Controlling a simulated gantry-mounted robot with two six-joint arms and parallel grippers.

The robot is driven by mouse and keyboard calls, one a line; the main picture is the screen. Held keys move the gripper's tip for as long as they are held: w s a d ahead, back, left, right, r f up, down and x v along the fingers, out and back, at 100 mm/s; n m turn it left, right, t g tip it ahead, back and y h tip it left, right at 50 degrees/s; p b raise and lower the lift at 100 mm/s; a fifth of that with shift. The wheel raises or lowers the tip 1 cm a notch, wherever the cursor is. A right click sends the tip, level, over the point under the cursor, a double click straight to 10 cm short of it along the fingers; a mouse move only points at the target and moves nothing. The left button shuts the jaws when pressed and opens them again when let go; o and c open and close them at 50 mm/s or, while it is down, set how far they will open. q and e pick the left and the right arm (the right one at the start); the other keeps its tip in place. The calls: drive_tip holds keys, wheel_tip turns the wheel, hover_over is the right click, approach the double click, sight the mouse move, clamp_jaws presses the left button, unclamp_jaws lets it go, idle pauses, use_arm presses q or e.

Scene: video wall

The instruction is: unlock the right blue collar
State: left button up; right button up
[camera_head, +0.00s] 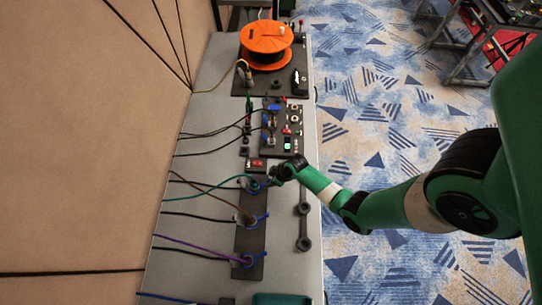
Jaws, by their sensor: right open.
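Several connectors with blue collars sit in a row on a dark panel (250,238) on the grey table. One blue collar (255,187) is at the panel's far end, beside my right gripper. Another blue collar (262,216) is in the middle, and a third blue collar (247,263) is at the near end. I cannot tell which one is the right one. My right gripper (270,178) is open, small in view, with its fingertips close to the far collar. Whether it touches the collar is unclear. My left gripper is not in view.
A control panel (282,128) with switches and an orange cable reel (266,45) stand farther back. Cables run from the tan wall (80,150) to the connectors. A dark bar with round ends (304,225) lies along the table's right edge. A green tray (281,300) is at the front.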

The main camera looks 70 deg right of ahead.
clamp_jaws()
idle(1.3)
